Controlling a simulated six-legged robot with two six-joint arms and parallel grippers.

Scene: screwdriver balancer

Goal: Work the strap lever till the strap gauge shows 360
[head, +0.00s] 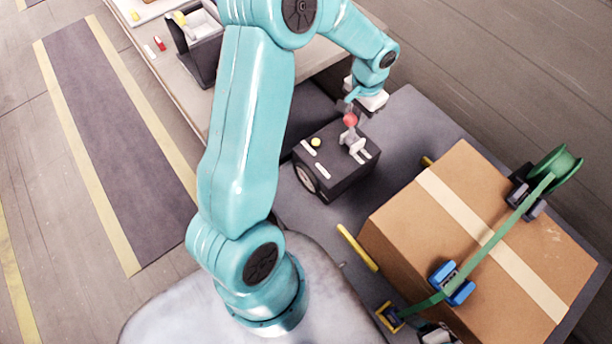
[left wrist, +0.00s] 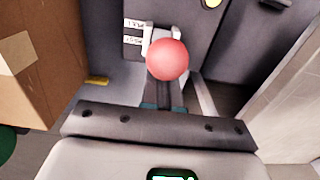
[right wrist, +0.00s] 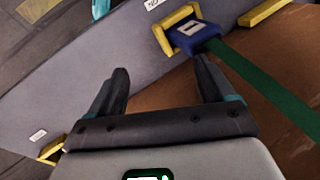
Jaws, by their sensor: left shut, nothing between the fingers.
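The lever (head: 355,142) stands on top of a dark box (head: 338,185) and ends in a red ball knob (head: 350,119). The round gauge (head: 305,179) is on the box's side, seen edge-on; its reading cannot be made out. My left gripper (head: 351,97) is shut and empty, right at the knob from the far side. In the left wrist view the red knob (left wrist: 167,60) covers the fingertips; whether they touch is unclear. My right gripper (right wrist: 161,70) is open and empty, close to the green strap (right wrist: 262,88) and its blue buckle (right wrist: 195,36).
A cardboard carton (head: 410,225) with the green strap (head: 490,243) across it fills the right. A blue strap fitting (head: 452,283) sits on the carton. A bench (head: 150,38) with small items stands at the upper left. Yellow bars (head: 357,247) lie beside the carton.

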